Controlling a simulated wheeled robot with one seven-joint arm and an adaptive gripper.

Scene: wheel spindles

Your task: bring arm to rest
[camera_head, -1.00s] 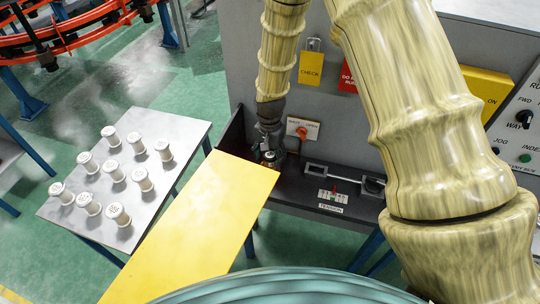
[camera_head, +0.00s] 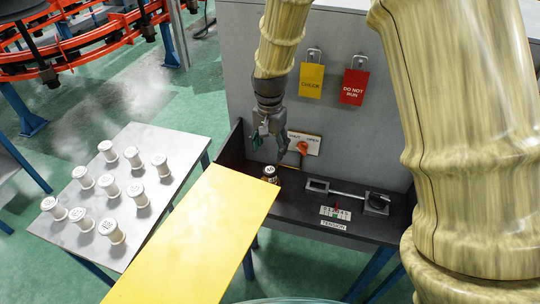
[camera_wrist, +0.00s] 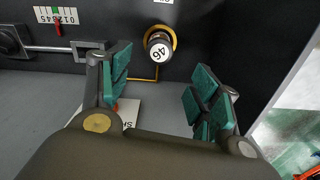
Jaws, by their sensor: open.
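My gripper (camera_head: 268,148) hangs above the dark shelf (camera_head: 318,217) in front of the grey cabinet. Its green-padded fingers are spread and empty, and they also show in the wrist view (camera_wrist: 160,92).
A yellow panel (camera_head: 195,235) lies left of the shelf. A grey table (camera_head: 140,140) holds several white spools.

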